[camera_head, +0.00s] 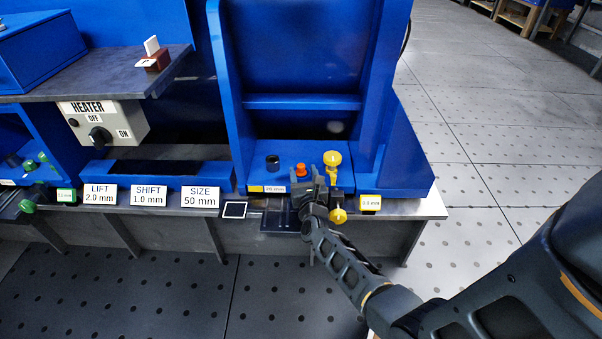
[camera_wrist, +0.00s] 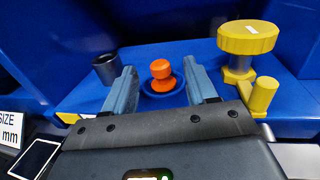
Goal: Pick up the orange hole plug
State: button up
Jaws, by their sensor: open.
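The orange hole plug (camera_head: 300,170) stands upright on the blue shelf of the fixture. In the wrist view the orange hole plug (camera_wrist: 161,75) has a rounded knob on top and sits in a dark blue round seat. My gripper (camera_wrist: 164,80) is open, with one finger on each side of the plug in that view and no visible contact. In the head view my gripper (camera_head: 313,180) is at the front edge of the shelf, just right of and nearer than the plug.
A dark cylinder (camera_wrist: 106,68) stands left of the plug. A yellow knob (camera_wrist: 247,40) on a metal stem stands to the right, with a smaller yellow knob (camera_wrist: 263,95) in front. Blue walls (camera_head: 240,120) rise around the shelf. A white-framed dark square (camera_head: 234,210) lies front left.

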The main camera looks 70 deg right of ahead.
jog(key=shift+x, duration=0.8)
jog(key=shift+c, duration=0.2)
grip_shut()
